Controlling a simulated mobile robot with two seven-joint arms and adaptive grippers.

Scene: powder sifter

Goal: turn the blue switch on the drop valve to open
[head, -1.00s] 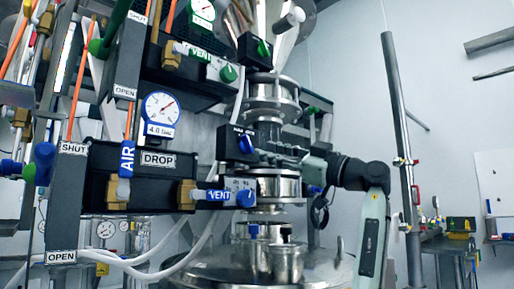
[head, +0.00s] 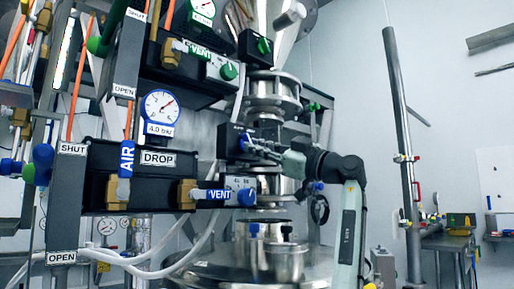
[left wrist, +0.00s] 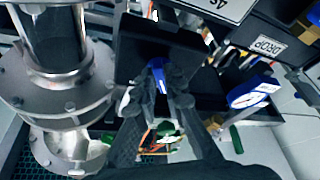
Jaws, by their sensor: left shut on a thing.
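The black drop valve box (head: 231,139) with its blue switch (head: 245,141) is mounted on the steel column, right of the DROP panel (head: 157,159). My left gripper (head: 253,146) reaches the switch from the right in the head view. In the left wrist view the blue switch (left wrist: 157,68) lies between the two dark fingers, and my left gripper (left wrist: 160,95) is shut on it. The fingers partly hide the switch, so its exact angle is hard to tell. My right gripper is not in view.
The steel column (left wrist: 60,95) stands close beside the fingers. Below the switch is a blue VENT valve (head: 246,197); above is a green-switch box (head: 256,46). A pressure gauge (head: 160,106) hangs to the left.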

